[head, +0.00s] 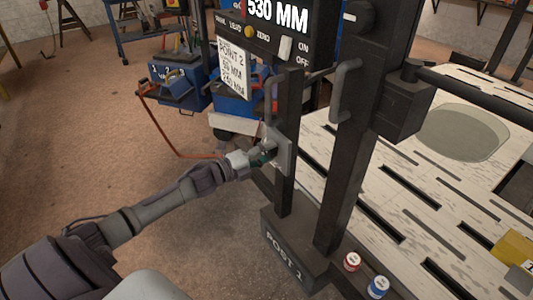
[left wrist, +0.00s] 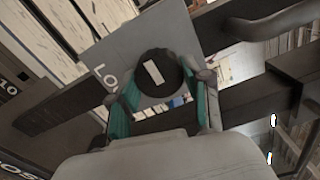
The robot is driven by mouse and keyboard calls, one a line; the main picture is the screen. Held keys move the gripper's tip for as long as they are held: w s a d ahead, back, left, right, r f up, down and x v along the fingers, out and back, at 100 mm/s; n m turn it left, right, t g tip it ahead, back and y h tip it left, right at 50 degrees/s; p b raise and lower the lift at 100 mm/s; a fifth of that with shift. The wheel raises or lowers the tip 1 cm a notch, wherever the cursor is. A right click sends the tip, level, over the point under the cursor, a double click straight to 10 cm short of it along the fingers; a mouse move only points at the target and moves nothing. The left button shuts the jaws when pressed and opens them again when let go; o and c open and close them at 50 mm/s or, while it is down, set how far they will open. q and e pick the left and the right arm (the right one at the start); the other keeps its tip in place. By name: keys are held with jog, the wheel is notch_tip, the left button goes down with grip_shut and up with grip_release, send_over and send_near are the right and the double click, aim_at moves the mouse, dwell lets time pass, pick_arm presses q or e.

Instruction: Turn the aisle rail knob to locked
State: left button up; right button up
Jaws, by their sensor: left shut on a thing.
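The rail knob (left wrist: 158,75) is a round black knob with a white pointer mark, seen in the left wrist view. It sits on a grey square plate (left wrist: 112,50) with white letters starting "LO", the rest hidden. The plate also shows in the head view (head: 285,150), fixed to a dark upright. My left gripper (head: 267,153) reaches the plate from the left, and its green-padded fingers (left wrist: 160,98) close on the knob from both sides. The white mark is tilted relative to the picture. In the head view the gripper mostly hides the knob. My right gripper is not in view.
The post base marked "POST 2" (head: 287,255) stands below. A display reading 530 MM (head: 277,12) is above. A slotted bench top (head: 400,190) lies to the right, with a red-labelled (head: 352,262) and a blue-labelled pot (head: 378,287) by its edge.

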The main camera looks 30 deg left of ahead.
pick_arm(q)
jog(key=shift+d+f, duration=0.1)
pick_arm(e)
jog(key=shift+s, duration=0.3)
pick_arm(q)
jog(key=o, duration=1.1)
jog(key=shift+c, duration=0.2)
jog(key=shift+o, duration=0.5)
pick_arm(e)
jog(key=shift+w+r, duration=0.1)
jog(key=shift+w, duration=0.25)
pick_arm(q)
jog(key=v, duration=1.2)
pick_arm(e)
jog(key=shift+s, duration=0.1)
